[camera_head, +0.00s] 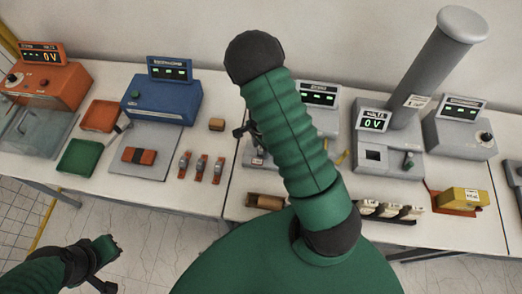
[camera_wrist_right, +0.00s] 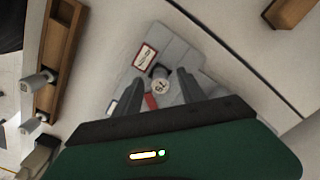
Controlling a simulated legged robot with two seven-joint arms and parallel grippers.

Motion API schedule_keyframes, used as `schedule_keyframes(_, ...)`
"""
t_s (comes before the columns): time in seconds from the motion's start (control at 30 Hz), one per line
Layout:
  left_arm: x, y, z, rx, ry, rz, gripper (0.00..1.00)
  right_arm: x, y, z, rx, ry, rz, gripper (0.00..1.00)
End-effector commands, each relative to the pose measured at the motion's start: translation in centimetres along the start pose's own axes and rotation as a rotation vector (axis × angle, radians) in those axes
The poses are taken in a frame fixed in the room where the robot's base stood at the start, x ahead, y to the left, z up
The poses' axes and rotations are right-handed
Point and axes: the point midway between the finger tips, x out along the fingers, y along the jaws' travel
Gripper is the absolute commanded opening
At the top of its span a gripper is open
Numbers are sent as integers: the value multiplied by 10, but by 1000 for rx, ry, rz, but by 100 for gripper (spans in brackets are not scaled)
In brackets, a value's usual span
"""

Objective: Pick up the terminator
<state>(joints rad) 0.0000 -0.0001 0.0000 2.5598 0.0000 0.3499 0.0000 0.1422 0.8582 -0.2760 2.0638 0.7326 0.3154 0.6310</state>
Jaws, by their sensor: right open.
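No part is marked as the terminator, so I cannot tell for sure which thing it is. In the right wrist view, a small round pale piece with dark marks (camera_wrist_right: 160,86) stands on a grey base (camera_wrist_right: 178,52). A red-edged label (camera_wrist_right: 145,56) and a small red part (camera_wrist_right: 151,102) are beside it. My right gripper (camera_wrist_right: 160,79) is open, with its fingers on either side of the round piece in the picture; contact is not clear. In the head view my green arm hides most of this gripper. My left gripper (camera_head: 104,267) is at the lower left, its jaws unclear.
A wooden rack (camera_wrist_right: 57,60) with grey cylinders is at left in the wrist view. In the head view, a blue meter unit (camera_head: 165,98), an orange unit (camera_head: 48,82), and a grey unit with a tall column (camera_head: 432,70) stand on the tables. Red clips (camera_head: 202,165) lie near the front edge.

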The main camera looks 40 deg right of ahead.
Motion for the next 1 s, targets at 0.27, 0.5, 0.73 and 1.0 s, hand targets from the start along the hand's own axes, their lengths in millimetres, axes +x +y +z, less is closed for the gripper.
schedule_keyframes(0.27,0,0,0,0,-1,0,0,5,-1,0,-1,1,-1,44)
schedule_keyframes(0.5,0,0,0,0,0,0,0,4,-1,0,-1,1,-2,12)
schedule_keyframes(0.73,0,0,0,0,-1,0,0,4,-1,0,-1,1,-1,0)
schedule_keyframes(1.0,-1,0,0,0,0,0,0,3,-1,0,-1,1,-1,0)
